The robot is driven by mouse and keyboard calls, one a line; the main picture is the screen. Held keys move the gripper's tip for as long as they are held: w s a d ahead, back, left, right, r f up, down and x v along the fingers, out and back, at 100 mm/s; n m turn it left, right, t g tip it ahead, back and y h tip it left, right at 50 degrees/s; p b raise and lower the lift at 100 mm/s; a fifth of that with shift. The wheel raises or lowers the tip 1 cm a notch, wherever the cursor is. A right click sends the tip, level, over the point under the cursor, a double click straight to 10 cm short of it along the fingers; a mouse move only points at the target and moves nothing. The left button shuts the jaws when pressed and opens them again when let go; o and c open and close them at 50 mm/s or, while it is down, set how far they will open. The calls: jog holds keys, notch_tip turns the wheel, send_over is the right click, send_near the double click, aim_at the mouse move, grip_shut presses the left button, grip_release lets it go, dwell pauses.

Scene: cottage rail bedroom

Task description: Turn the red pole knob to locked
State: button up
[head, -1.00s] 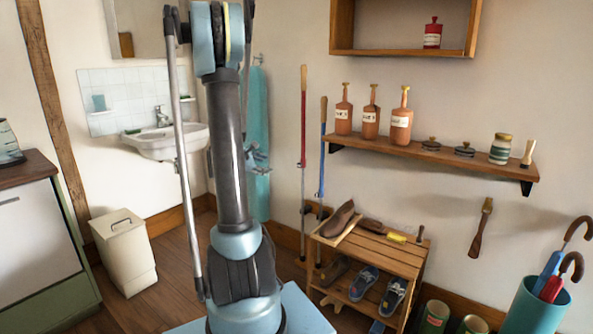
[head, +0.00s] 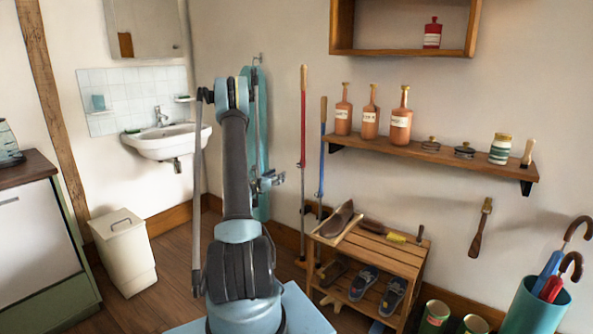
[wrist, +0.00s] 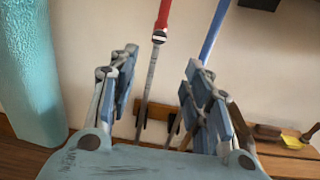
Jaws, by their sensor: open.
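The red pole (head: 303,120) stands upright against the wall, with a wooden top, a red upper part and a grey lower part. It also shows in the wrist view (wrist: 164,14). A small dark and pale collar, apparently the knob (wrist: 158,37), sits where red meets grey; its setting is too small to tell. My gripper (wrist: 160,62) is open and empty. In the wrist view the pole lies between its two fingers, beyond them. In the head view my gripper (head: 268,181) is left of the pole, apart from it.
A blue pole (head: 322,150) stands close to the right of the red one. A teal ironing board (head: 262,205) leans behind my gripper. A wooden shoe rack (head: 400,257) and a wall shelf (head: 440,153) with bottles are to the right.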

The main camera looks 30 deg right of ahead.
aim_at(298, 165)
jog(key=x, duration=1.7)
jog(key=shift+w+d+f, duration=0.1)
jog(key=shift+d+f, duration=0.05)
jog(key=shift+d, duration=0.1)
jog(key=c, duration=1.1)
